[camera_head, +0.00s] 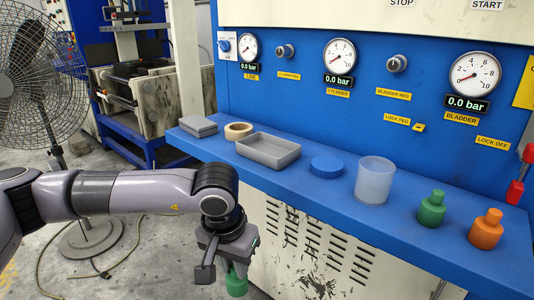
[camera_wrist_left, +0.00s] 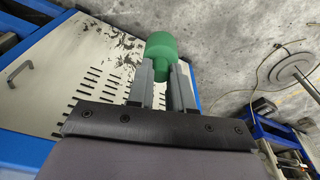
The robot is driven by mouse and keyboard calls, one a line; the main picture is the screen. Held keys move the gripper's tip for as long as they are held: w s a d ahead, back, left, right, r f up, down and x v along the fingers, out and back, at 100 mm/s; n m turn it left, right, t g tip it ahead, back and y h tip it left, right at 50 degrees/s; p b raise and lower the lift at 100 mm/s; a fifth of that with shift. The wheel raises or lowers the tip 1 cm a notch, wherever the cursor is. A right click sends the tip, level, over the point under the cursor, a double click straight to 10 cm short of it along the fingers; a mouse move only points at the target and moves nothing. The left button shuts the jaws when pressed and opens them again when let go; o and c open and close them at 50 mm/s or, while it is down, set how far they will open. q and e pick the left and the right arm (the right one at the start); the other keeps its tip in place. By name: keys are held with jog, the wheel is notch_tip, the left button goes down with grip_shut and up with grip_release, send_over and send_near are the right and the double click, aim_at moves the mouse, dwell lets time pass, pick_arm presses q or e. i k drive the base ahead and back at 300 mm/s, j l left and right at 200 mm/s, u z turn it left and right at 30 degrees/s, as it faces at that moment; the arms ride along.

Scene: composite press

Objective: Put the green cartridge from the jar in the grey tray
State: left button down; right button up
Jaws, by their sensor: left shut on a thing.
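My left gripper (camera_head: 234,266) hangs in front of the blue shelf, below its top and left of the jar. It is shut on a green cartridge (camera_head: 236,284), which also shows between the fingers in the left wrist view (camera_wrist_left: 161,46). The grey tray (camera_head: 268,151) is open and empty on the shelf, above and right of the gripper in the head view. The translucent jar (camera_head: 374,182) stands upright on the shelf and looks empty. Another green cartridge (camera_head: 432,210) stands right of the jar. My right gripper is out of view.
The blue shelf (camera_head: 340,208) also carries a grey lidded box (camera_head: 198,126), a tape roll (camera_head: 238,131), a blue lid (camera_head: 327,166) and an orange cartridge (camera_head: 486,230). The panel with gauges rises behind it. A fan (camera_head: 38,75) stands at the left.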

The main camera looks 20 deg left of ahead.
aim_at(268, 152)
jog(key=i+j, duration=0.1)
jog(key=j, duration=0.3)
jog(key=i+j, duration=0.1)
jog(key=j, duration=0.7)
jog(key=i, duration=0.05)
